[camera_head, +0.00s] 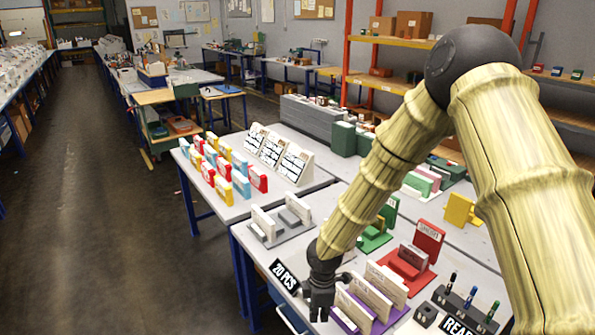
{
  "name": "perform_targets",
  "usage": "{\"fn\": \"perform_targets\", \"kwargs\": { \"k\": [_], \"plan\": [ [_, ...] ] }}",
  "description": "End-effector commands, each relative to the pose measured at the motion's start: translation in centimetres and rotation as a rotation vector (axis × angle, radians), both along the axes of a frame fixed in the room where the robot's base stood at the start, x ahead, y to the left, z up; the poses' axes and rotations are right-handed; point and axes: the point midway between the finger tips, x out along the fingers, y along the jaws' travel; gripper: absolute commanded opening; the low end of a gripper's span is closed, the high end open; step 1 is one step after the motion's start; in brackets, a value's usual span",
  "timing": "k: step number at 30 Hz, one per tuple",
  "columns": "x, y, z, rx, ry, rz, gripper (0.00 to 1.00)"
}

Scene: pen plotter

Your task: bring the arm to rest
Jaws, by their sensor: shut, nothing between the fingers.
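My gripper (319,312) hangs from the end of my bamboo-textured arm (385,160), pointing down over the near table (262,247). Its dark fingers are together with nothing between them. It is just right of a black sign reading "20 PCS" (284,277) and left of a purple-based rack with beige plates (352,309). I cannot tell whether the fingertips touch anything below. The arm bends at a dark elbow joint (470,62) at the upper right and hides part of the tables behind it.
Close by are a red stand (411,262), a grey holder with white blocks (278,222) and a black pen holder (465,308). Coloured blocks (222,170) and white text boards (280,152) stand on the farther table. The floor at left (95,220) is clear.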

Motion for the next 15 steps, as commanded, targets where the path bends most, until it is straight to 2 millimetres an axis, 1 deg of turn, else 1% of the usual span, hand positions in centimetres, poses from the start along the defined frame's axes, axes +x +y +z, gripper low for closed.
{"fn": "perform_targets", "kwargs": {
  "k": [1, 8, 11, 15],
  "plan": [
    [-0.6, -0.1, -0.8, 0.009, 0.009, -0.02, 0.0],
    [-3.8, -0.4, -4.2, 0.06, 0.058, -0.151, 0.0],
    [-5.7, -0.6, -6.0, 0.085, 0.084, -0.229, 0.0],
    [-8.9, -1.2, -9.1, 0.121, 0.126, -0.38, 0.0]
  ]
}}
